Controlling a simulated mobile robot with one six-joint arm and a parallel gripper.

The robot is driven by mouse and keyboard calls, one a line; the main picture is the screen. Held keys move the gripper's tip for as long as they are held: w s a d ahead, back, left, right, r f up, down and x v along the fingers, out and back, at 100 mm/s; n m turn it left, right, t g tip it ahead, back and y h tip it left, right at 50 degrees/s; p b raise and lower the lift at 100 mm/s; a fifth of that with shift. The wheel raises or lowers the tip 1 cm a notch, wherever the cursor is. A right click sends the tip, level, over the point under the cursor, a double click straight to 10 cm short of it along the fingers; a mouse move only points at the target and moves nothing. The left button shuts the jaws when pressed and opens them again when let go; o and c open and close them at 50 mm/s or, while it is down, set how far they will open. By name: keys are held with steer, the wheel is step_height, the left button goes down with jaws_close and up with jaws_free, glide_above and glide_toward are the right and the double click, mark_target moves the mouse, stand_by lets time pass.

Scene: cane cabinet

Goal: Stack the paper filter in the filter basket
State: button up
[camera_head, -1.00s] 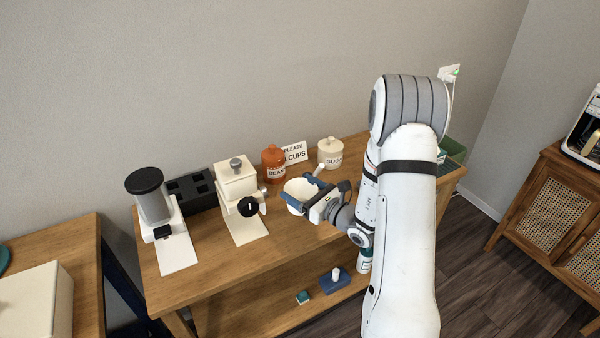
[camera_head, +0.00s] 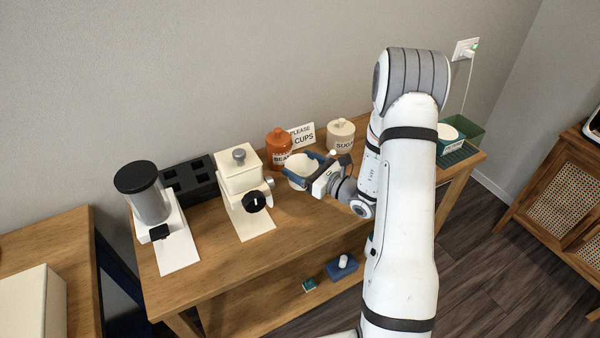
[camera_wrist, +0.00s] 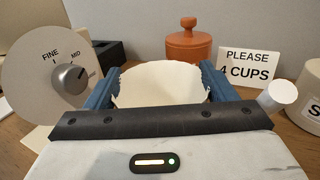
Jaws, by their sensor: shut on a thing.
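My gripper (camera_head: 303,168) is shut on a white paper filter (camera_head: 299,174), held above the wooden table in front of the jars. In the wrist view, the filter (camera_wrist: 160,84) sits upright as a wide white cup between the two blue fingers of my gripper (camera_wrist: 157,78). The underside of the filter is hidden by the gripper body. I cannot make out a filter basket in either view. Part of a coffee machine (camera_head: 594,124) shows at the right edge, on a cane-door cabinet.
A cream grinder (camera_head: 238,175) stands close left of my gripper. Behind are an orange beans jar (camera_head: 279,146), a cups sign (camera_head: 302,134) and a sugar jar (camera_head: 341,134). A green bin (camera_head: 468,130) is at the table's right end. Floor shows between table and cabinet (camera_head: 545,200).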

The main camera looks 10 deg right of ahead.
mark_target(292, 168)
steer(key=shift+f, duration=1.55)
steer(key=shift+f, duration=0.15)
steer(key=o, duration=0.9)
